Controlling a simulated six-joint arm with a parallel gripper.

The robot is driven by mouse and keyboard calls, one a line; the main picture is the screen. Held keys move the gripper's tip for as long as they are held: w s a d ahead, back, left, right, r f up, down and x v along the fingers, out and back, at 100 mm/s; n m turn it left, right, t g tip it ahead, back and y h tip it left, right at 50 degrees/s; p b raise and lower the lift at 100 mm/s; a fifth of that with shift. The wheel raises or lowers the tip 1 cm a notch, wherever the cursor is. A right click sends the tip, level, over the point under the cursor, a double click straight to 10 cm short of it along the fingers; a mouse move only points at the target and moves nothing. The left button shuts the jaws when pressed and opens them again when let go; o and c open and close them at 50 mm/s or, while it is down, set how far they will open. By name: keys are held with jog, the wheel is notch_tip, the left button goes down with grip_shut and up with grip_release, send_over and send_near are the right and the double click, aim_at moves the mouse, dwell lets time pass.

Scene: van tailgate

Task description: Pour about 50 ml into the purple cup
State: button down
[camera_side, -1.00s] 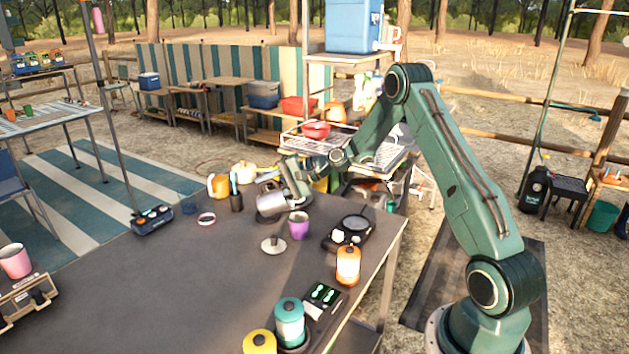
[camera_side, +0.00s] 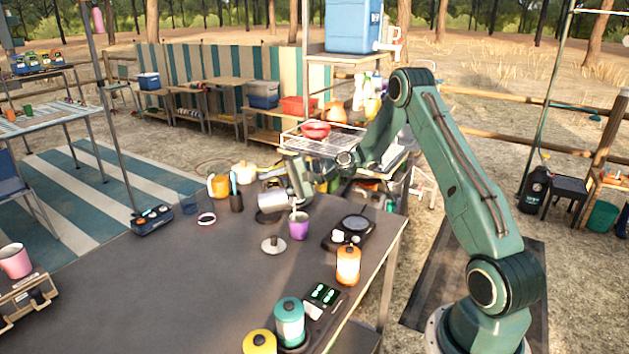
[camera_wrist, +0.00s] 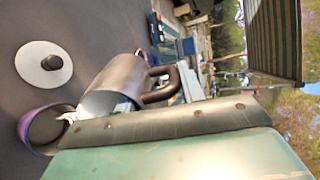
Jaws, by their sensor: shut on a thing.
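A silver metal jug (camera_side: 272,199) is held in my gripper (camera_side: 298,187), which is shut on it. The jug lies tilted, its mouth end toward the purple cup (camera_side: 299,227), which stands upright on the dark table. In the wrist view the jug (camera_wrist: 115,84) and its dark handle (camera_wrist: 168,86) show beyond my gripper's finger. The purple cup (camera_wrist: 25,128) is at the lower left there, partly hidden by the finger. A pale streak at the cup's rim looks like liquid from the jug. The level in the cup cannot be told.
A white disc lid with a dark knob (camera_side: 273,246) lies left of the cup. A black scale-like device (camera_side: 350,231) is to its right. An orange lantern (camera_side: 348,264) and teal canister (camera_side: 289,318) stand nearer. The left table is mostly clear.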

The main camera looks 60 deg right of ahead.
aim_at(269, 190)
jog(key=shift+s+d+r+t+y+b, duration=0.3)
jog(key=shift+s+t, duration=0.1)
jog(key=shift+s, duration=0.2)
dwell(0.3)
jog(key=shift+w+a, duration=0.15)
jog(key=shift+w, duration=0.1)
jog(key=shift+w+a+f+g+h, duration=0.4)
jog(key=shift+w+g, duration=0.25)
jog(key=shift+g, duration=0.25)
jog(key=shift+w+f+g+h, duration=0.2)
jog(key=shift+f+g+h, duration=0.2)
jog(key=shift+f+g, duration=0.2)
jog(key=shift+w, duration=0.1)
jog(key=shift+w+a+f+g+h, duration=0.2)
jog(key=shift+w+f+g+h, duration=0.1)
jog(key=shift+f+g, duration=0.3)
jog(key=shift+w+a+f+g+h, duration=0.2)
jog(key=shift+w+f+g+h, duration=0.15)
jog(key=shift+g, duration=0.45)
jog(key=shift+w+a+f+g+h, duration=0.2)
jog(key=shift+w+f+g, duration=0.1)
jog(key=shift+f+g, duration=0.1)
jog(key=shift+w+a+f+g+h, duration=0.15)
jog(key=shift+w+f+g, duration=0.1)
jog(key=shift+f+g, duration=0.15)
jog(key=shift+w+a+f+g+h, duration=0.15)
jog(key=shift+w+f+g+h, duration=0.25)
jog(key=shift+w+f+g, duration=0.3)
